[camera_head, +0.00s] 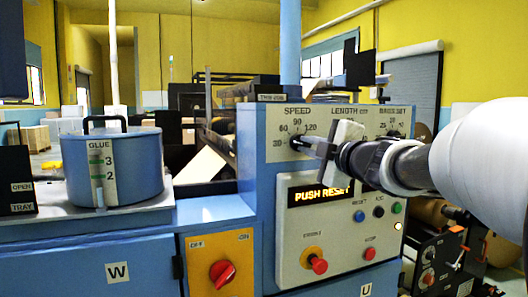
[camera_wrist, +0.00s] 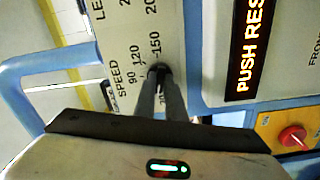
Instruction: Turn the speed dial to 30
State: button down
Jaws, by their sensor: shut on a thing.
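The speed dial (camera_head: 296,143) is a small dark knob on the grey panel under the word SPEED.
A lit display (camera_head: 321,192) reads PUSH RESET. Below it are a red knob (camera_head: 319,266) and a red button (camera_head: 370,254). A red switch (camera_head: 222,272) sits on an orange plate. A blue glue pot (camera_head: 112,165) stands at the left. My arm hides part of the neighbouring LENGTH dial.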

jog(key=shift+n+b, duration=0.65)
jog(key=shift+n, duration=0.85)
jog(key=c, duration=1.8)
grip_release()
